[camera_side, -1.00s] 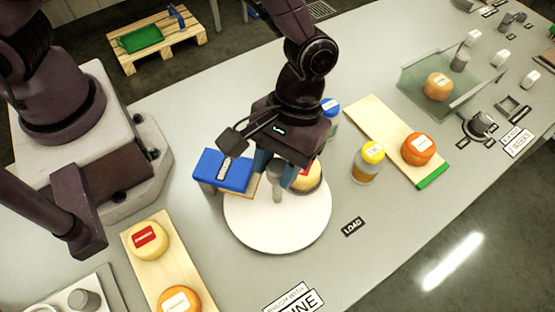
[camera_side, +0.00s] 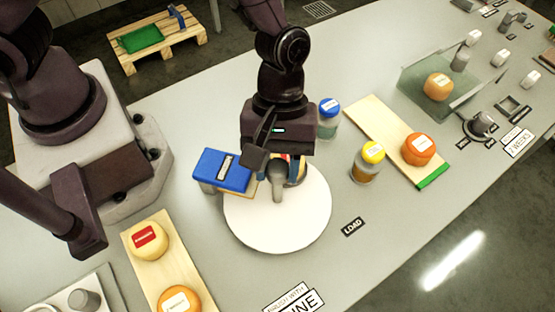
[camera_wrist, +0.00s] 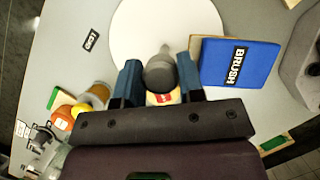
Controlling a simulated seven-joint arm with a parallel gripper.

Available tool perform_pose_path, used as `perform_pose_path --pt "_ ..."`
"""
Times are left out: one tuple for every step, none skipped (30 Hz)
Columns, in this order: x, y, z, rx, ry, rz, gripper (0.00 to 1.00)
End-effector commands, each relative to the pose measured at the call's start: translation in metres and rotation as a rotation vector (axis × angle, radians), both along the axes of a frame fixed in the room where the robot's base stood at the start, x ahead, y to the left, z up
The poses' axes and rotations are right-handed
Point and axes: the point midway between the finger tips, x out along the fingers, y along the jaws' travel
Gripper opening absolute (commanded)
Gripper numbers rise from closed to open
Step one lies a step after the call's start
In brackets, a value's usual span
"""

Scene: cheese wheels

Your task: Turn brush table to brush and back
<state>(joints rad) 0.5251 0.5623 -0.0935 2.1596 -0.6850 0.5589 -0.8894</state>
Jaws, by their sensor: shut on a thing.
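The white round brush table (camera_side: 285,232) stands in the middle of the side view, and its disc also shows in the wrist view (camera_wrist: 165,25). My gripper (camera_side: 280,172) is over its far part, shut on a grey upright handle (camera_side: 278,190) on the disc. In the wrist view the handle (camera_wrist: 160,72) sits between my two blue fingers. A yellow cheese (camera_side: 299,172) with a red label (camera_wrist: 163,98) is on the disc behind the handle, mostly hidden by my gripper. The blue brush block (camera_side: 222,169), marked BRUSH in the wrist view (camera_wrist: 238,65), overhangs the disc's left edge.
A blue-capped jar (camera_side: 328,120) and a yellow-capped jar (camera_side: 368,163) stand right of the disc. A board with an orange cheese (camera_side: 418,148) lies farther right. Another board holds two cheeses (camera_side: 150,240) at front left. The counter around the LOAD sign (camera_side: 353,226) is clear.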

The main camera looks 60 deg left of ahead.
Motion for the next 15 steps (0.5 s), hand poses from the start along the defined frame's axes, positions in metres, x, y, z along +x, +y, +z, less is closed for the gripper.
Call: perform_pose_path --pt "0.0012 0.0010 0.0014 0.000 -0.002 0.027 0.00" --pt "0.0012 0.0011 0.0015 -0.001 -0.003 0.041 0.00" --pt "0.0013 0.0010 0.0015 -0.001 -0.003 0.061 0.00" --pt "0.0014 0.0010 0.0016 -0.001 -0.003 0.077 0.00" --pt "0.0013 0.0010 0.0016 -0.001 -0.003 0.092 0.00" --pt "0.0010 0.0010 0.0016 0.000 -0.002 0.110 0.00" --pt "0.0010 0.0010 0.0016 -0.001 -0.003 0.124 0.00" --pt "0.0010 0.0009 0.0016 -0.001 -0.003 0.141 0.00" --pt "0.0011 0.0008 0.0016 -0.001 -0.003 0.160 0.00" --pt "0.0010 0.0009 0.0017 -0.001 -0.002 0.174 0.00" --pt "0.0010 0.0009 0.0016 -0.002 -0.002 0.189 0.00" --pt "0.0011 0.0010 0.0015 -0.001 -0.003 0.210 0.00" --pt "0.0010 0.0012 0.0015 -0.001 -0.003 0.225 0.00" --pt "0.0009 0.0013 0.0015 -0.001 -0.002 0.241 0.00" --pt "0.0011 0.0013 0.0015 -0.001 -0.002 0.262 0.00"
